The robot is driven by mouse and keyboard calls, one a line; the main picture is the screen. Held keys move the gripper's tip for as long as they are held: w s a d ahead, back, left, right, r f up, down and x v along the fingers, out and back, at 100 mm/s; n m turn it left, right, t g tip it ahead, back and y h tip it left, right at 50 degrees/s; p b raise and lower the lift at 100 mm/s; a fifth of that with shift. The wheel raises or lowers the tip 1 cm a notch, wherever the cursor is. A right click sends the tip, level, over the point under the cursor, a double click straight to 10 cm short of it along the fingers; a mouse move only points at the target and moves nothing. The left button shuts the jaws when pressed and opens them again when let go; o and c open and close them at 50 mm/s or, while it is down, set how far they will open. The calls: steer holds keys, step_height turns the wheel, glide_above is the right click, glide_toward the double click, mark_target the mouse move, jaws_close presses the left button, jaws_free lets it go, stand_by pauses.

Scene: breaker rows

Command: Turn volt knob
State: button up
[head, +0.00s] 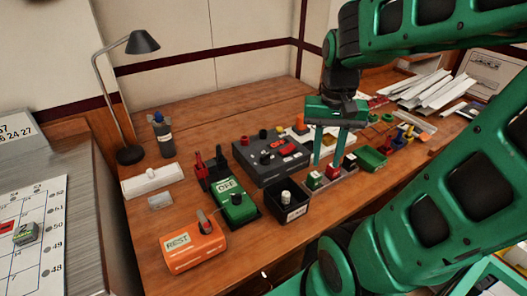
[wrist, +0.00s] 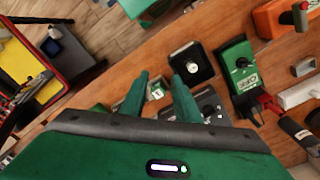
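No label that I can read says volt, so I cannot tell which knob is the volt knob. A black box (head: 288,213) with a pale round knob (head: 286,197) stands near the table's front edge; it also shows in the wrist view (wrist: 203,64), just right of the fingertips. A dark grey panel (head: 270,157) with several knobs and red parts lies behind it, partly hidden by my fingers in the wrist view. My gripper (head: 326,165) points down, right of both, above small red-topped blocks.
A green box (head: 234,203) marked OFF and an orange box (head: 192,245) marked REST stand to the left. A lamp (head: 130,152), a bottle (head: 163,138) and a green tray (head: 371,158) are around. Bare wood (head: 150,215) shows at the left front.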

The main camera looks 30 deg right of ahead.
steer(key=w+m, duration=0.4)
steer(key=w, duration=0.8)
steer(key=m, duration=0.3)
glide_above(265, 155)
step_height(265, 155, down, 2)
step_height(265, 155, down, 10)
steer(key=shift+f, duration=0.15)
jaws_close()
